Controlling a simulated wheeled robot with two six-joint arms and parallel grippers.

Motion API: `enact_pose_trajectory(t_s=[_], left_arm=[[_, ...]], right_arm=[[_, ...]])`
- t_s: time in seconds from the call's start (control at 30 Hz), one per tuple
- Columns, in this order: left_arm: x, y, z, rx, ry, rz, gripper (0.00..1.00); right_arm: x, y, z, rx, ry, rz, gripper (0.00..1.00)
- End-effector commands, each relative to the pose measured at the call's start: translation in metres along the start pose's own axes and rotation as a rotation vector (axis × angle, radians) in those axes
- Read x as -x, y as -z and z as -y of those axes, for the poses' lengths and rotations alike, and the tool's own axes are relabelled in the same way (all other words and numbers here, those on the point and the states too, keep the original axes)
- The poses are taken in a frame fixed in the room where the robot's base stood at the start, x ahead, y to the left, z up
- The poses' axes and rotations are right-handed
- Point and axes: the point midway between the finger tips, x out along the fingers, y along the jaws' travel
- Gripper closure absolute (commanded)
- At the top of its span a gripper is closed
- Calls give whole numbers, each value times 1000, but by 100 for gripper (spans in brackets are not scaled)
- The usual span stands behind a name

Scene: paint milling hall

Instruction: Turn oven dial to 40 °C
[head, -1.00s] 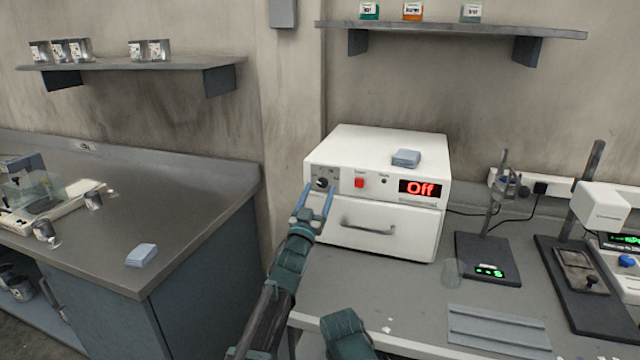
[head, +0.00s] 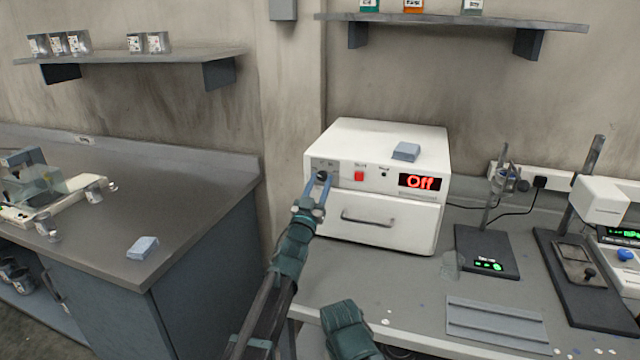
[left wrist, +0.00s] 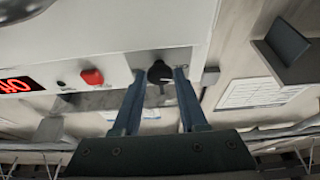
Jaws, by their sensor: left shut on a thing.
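The white oven (head: 375,185) stands on the grey bench, its front facing me. Its black dial (head: 322,176) is at the upper left of the front panel. The gripper is shut on the dial. The dial's scale is too small to read.
A red button (head: 359,176) is right of the dial, and the drawer handle (head: 368,218) is below. A stand with a green display (head: 487,255) and a grey ridged tray (head: 495,325) are at the right.

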Motion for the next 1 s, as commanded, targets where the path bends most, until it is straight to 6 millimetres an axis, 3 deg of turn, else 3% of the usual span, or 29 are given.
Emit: enact_pose_trajectory(t_s=[0.27,1.0], left_arm=[[-1,1,2,-92,-38,1,100],[-3,6,7,-697,-290,0,100]], right_arm=[[2,0,0,0,0,0,100],[29,-2,-3,0,0,0,100]])
